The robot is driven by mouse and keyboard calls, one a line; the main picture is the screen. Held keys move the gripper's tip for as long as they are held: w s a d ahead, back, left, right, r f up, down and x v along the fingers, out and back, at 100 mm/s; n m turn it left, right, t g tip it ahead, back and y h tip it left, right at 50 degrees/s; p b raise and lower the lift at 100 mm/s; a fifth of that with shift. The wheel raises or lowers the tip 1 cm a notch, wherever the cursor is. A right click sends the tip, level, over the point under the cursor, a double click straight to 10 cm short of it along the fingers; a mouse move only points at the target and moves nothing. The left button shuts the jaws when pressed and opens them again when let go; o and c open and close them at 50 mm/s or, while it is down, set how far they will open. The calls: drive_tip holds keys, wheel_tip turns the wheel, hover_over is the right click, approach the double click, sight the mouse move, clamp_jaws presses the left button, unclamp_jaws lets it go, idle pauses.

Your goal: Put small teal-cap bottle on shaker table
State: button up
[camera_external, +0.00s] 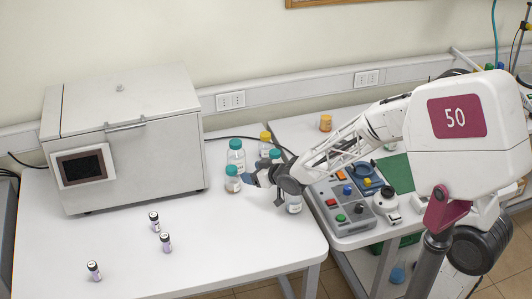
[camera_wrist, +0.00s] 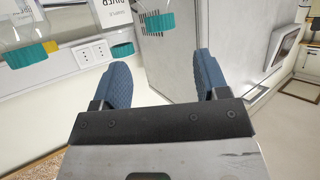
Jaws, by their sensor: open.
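Several bottles stand on the white table near my gripper (camera_external: 264,183). A small teal-cap bottle (camera_external: 232,180) is just left of the fingers. A larger teal-cap bottle (camera_external: 236,155) stands behind it, and another teal cap (camera_external: 274,155) shows behind my gripper. My gripper is open, with nothing between its fingers; they also show in the wrist view (camera_wrist: 162,82). That view is tipped over: a teal cap (camera_wrist: 155,22) shows above the gap between the fingers, with others to the left (camera_wrist: 122,50). I cannot tell which object is the shaker table.
A large white box with a dark screen (camera_external: 125,140) fills the back left. Three small vials (camera_external: 165,243) stand on the open front area. A yellow-cap bottle (camera_external: 265,143) is behind, and a clear bottle (camera_external: 294,204) is below my wrist. A button panel (camera_external: 338,205) is at right.

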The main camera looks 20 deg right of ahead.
drive_tip(key=shift+s+d+r, duration=0.15)
drive_tip(key=shift+s+d, duration=0.15)
drive_tip(key=shift+s, duration=0.1)
idle(0.7)
drive_tip(key=s+d+r+m+g+h, duration=0.1)
drive_tip(key=s+d+r+h, duration=0.15)
drive_tip(key=d, duration=0.45)
drive_tip(key=s+d+r+m+g+h, duration=0.15)
drive_tip(key=s+d, duration=0.25)
drive_tip(key=d, duration=0.4)
drive_tip(key=s+d+r+m+h, duration=0.2)
drive_tip(key=s+d+r, duration=0.1)
drive_tip(key=d, duration=0.4)
drive_tip(key=s+d+r+m+g, duration=0.1)
drive_tip(key=s+d+g, duration=0.1)
drive_tip(key=s+d, duration=0.2)
drive_tip(key=s+d+r+m+g+h, duration=0.1)
drive_tip(key=s+d, duration=0.3)
drive_tip(key=s, duration=0.7)
drive_tip(key=s+d+r+m+g, duration=0.1)
drive_tip(key=s+d, duration=0.3)
drive_tip(key=s, duration=0.4)
drive_tip(key=shift+s+d+r+g+h, duration=0.15)
drive_tip(key=shift+d+g+h, duration=0.2)
drive_tip(key=shift+g, duration=0.5)
